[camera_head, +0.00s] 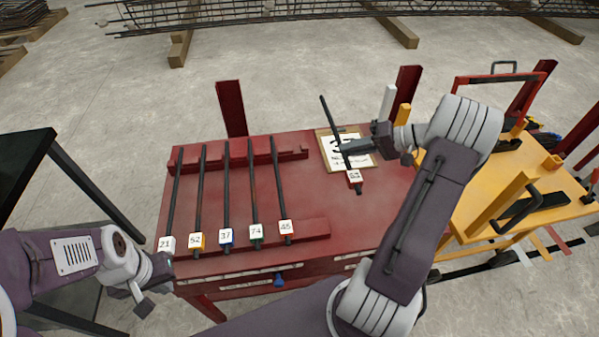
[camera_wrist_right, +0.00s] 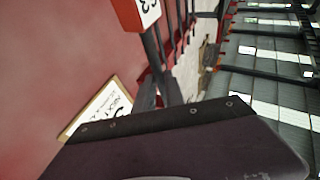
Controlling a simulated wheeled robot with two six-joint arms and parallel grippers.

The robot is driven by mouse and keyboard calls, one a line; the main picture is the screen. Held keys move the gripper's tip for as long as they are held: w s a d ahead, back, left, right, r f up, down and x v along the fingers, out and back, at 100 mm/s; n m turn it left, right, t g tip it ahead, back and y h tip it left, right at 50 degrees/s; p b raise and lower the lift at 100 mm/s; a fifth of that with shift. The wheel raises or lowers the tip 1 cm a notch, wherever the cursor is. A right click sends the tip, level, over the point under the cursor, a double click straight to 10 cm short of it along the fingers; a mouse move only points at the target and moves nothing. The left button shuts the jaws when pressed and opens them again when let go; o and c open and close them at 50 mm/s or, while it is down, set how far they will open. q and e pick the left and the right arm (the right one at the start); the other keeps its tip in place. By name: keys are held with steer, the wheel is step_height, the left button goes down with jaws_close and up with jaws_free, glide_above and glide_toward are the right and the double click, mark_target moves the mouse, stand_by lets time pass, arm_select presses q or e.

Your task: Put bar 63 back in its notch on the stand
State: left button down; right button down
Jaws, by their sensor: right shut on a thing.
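Bar 63 (camera_head: 333,123) is a dark rod with a red-and-white tag (camera_head: 354,176) near its lower end. My right gripper (camera_head: 352,147) is shut on it and holds it tilted over the sign card, right of the stand. In the right wrist view the bar (camera_wrist_right: 152,48) runs down from its tag, whose last digit reads 3. The red stand has a rear rail (camera_head: 290,154) and a front rail (camera_head: 312,229). Several tagged bars lie across them, bar 45 (camera_head: 281,190) rightmost, with free rail to its right. My left gripper (camera_head: 146,290) hangs by the table's front left corner; its jaw state is unclear.
A framed sign card (camera_head: 329,156) lies on the red table (camera_head: 385,215), partly behind my right gripper; it also shows in the wrist view (camera_wrist_right: 75,130). Red posts (camera_head: 231,108) rise behind. A yellow cart (camera_head: 475,205) with tools stands at right. The table's front right is clear.

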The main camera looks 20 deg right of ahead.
steer(key=a+f, duration=0.3)
steer(key=s+a+f+b, duration=0.1)
steer(key=a+f, duration=0.3)
steer(key=s+a+f+b, duration=0.1)
steer(key=a+f, duration=0.3)
steer(key=shift+a, duration=0.25)
steer(key=shift+r, duration=0.1)
steer(key=shift+f+b, duration=0.45)
steer(key=shift+b, duration=0.15)
steer(key=c, duration=1.4)
jaws_free()
